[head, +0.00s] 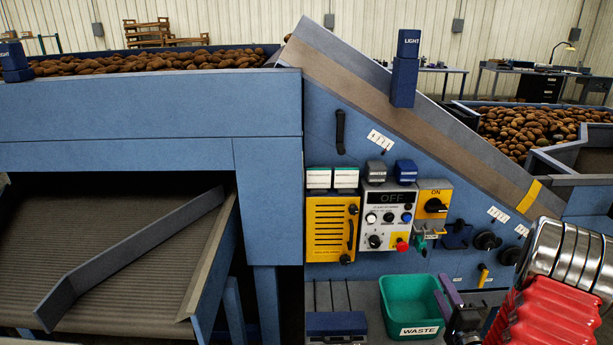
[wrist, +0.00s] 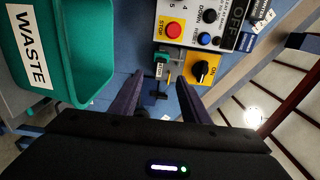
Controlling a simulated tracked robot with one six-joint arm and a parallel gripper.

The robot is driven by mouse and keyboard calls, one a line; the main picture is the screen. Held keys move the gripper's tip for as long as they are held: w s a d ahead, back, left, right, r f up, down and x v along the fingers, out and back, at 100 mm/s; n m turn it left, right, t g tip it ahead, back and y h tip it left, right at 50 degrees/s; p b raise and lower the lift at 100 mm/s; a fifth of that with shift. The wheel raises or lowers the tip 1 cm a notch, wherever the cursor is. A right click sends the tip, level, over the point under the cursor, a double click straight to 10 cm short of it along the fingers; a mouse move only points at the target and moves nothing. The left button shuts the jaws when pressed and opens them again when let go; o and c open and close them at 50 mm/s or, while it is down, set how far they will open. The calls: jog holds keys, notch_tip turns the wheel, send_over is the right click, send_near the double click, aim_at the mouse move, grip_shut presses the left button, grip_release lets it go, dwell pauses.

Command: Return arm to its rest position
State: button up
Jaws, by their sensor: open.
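My gripper (head: 446,292) is at the lower right of the head view, in front of the blue machine's control area and beside the green waste bin (head: 409,301). In the wrist view, the two purple fingers of my gripper (wrist: 156,84) are spread apart. I see nothing held between them. Beyond them are a small green-and-grey fitting and the yellow ON switch plate (wrist: 203,69). My own red-sleeved arm fills the lower right corner of the head view and hides part of the machine there.
The control panel (head: 388,217) with a red stop button and the yellow box (head: 332,229) are on the machine front. The waste bin (wrist: 88,85) is close to my gripper's left in the wrist view. A sloping conveyor (head: 400,110) rises behind. Potatoes (head: 520,128) lie at right.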

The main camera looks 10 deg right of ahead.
jog(key=w+a+r+n+g, duration=0.3)
jog(key=w+a+r+n, duration=0.25)
jog(key=r, duration=0.25)
jog(key=s+a+r+n+g, duration=0.3)
jog(key=a+r+n, duration=0.2)
jog(key=a+r, duration=0.25)
jog(key=s+a+r+n+g+y, duration=0.2)
jog(key=s+a+n, duration=0.3)
jog(key=s+a, duration=0.6)
jog(key=s+a+r+n+g+y, duration=0.1)
jog(key=s+a+r+n+g, duration=0.2)
jog(key=s+a, duration=0.8)
jog(key=shift+s+a+n+g+y, duration=0.4)
jog(key=shift+s+n+g, duration=0.1)
jog(key=shift+s+n, duration=0.45)
